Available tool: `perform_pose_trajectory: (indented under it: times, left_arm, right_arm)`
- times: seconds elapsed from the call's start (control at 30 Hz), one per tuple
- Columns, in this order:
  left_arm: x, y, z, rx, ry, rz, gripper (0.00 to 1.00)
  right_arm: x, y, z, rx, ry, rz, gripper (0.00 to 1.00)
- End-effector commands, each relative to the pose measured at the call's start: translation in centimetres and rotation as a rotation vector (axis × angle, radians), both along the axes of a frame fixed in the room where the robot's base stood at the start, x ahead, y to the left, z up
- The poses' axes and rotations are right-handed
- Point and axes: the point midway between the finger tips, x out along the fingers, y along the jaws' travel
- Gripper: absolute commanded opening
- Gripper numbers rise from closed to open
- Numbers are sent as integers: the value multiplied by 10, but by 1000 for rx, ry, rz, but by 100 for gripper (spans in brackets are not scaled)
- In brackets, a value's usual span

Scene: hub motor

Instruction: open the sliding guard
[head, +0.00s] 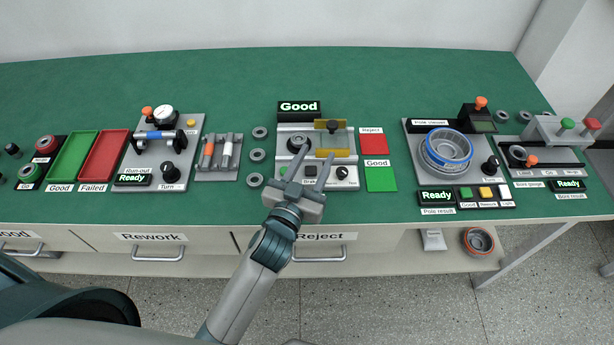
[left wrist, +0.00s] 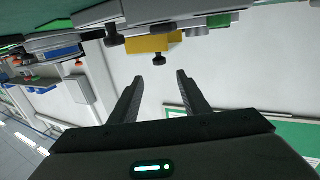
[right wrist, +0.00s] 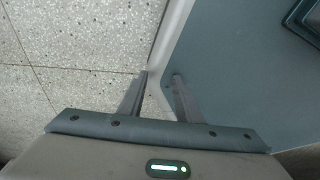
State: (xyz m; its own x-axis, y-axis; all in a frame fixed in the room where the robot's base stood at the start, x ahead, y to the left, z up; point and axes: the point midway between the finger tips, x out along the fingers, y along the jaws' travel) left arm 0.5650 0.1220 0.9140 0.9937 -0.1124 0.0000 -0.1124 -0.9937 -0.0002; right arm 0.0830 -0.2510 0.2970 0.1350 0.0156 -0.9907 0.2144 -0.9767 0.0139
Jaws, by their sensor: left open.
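The sliding guard (head: 325,153) is a yellow see-through piece with a dark knob (head: 332,127), on the grey test station below the lit "Good" display (head: 299,106). The left wrist view shows yellow guard parts (left wrist: 152,44) and a dark knob (left wrist: 158,60) ahead of the fingertips. My left gripper (head: 312,164) is open and empty at the front of the station. Its fingers partly cover the station's front controls, and it looks apart from the guard. My right gripper (right wrist: 160,77) is open and empty, away from the station; the head view does not show it clearly.
A red "Reject" pad (head: 372,144) and a green "Good" pad (head: 381,179) lie right of the station. Several grey rings (head: 257,155) lie to its left. The pole viewer (head: 447,150) stands further right. The green table (head: 230,75) is clear behind.

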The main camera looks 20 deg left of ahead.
Motion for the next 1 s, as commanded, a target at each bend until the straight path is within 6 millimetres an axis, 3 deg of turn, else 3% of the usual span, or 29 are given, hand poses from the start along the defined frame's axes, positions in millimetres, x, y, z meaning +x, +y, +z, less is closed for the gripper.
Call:
perform_pose_trajectory:
  times: [0.2,0.33,1.0]
  left_arm:
    - [-33,4,-2,-1,1,0,42]
    - [-43,5,-1,0,0,0,42]
    - [-47,5,0,0,0,0,42]
  right_arm:
    - [45,17,2,28,-93,5,31]
    - [56,23,4,37,-119,6,31]
    - [48,22,4,36,-113,4,31]
